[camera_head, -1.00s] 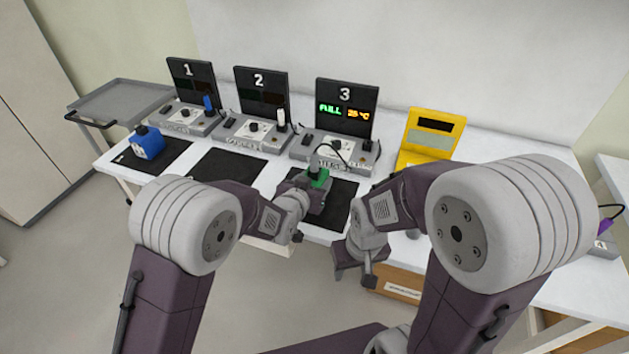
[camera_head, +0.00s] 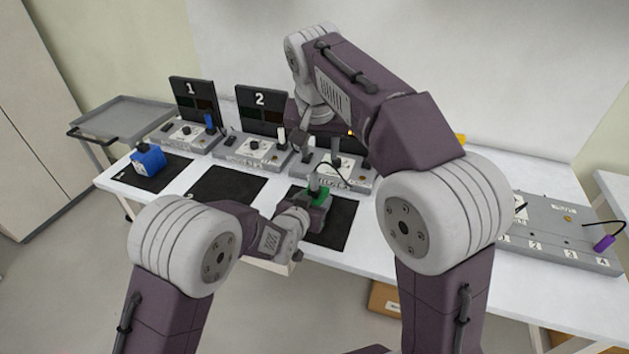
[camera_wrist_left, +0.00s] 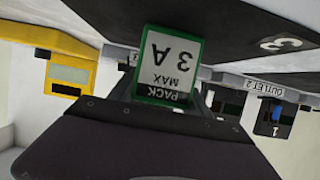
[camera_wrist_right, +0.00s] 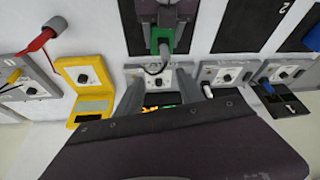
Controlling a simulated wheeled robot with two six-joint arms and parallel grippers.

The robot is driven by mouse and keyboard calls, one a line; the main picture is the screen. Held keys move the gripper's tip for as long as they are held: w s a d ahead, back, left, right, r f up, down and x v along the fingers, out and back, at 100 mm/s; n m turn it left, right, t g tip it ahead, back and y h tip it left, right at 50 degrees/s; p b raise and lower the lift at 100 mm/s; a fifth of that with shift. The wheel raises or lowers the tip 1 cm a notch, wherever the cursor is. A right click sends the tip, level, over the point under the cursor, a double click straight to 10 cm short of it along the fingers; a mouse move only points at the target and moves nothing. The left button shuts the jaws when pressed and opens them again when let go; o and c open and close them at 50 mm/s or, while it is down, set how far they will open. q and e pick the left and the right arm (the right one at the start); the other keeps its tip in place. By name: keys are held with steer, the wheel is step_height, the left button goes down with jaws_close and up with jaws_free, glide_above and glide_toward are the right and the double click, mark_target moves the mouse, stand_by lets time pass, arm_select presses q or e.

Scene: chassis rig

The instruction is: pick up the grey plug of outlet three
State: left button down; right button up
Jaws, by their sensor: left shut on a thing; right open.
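The grey plug (camera_head: 314,184) sits upright on the green battery pack (camera_head: 321,196), with a black cable running to the outlet three box (camera_head: 352,183). In the right wrist view the plug (camera_wrist_right: 163,47) shows against the green pack, its cable looping to the outlet. My left gripper (camera_head: 311,203) is shut on the pack over the dark mat. The left wrist view shows the pack's label (camera_wrist_left: 170,65) upside down, reading 3 A. My right gripper (camera_head: 320,148) is open and empty over outlet three, apart from the plug; its arm hides most of that outlet's screen.
Outlets one (camera_head: 185,137) and two (camera_head: 250,152) stand left of outlet three. A blue pack (camera_head: 148,160) lies on the left mat; the middle mat (camera_head: 222,186) is bare. A yellow meter (camera_wrist_right: 88,85) stands beside outlet three. A grey panel (camera_head: 560,235) with a purple plug is at right.

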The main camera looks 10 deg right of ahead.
mark_target(314, 173)
steer(key=x, duration=0.4)
steer(key=a+x, duration=0.1)
steer(key=x, duration=0.7)
steer(key=shift+w+a+f, duration=0.1)
steer(key=shift+a+f, duration=0.1)
steer(key=shift+f, duration=0.15)
jaws_close()
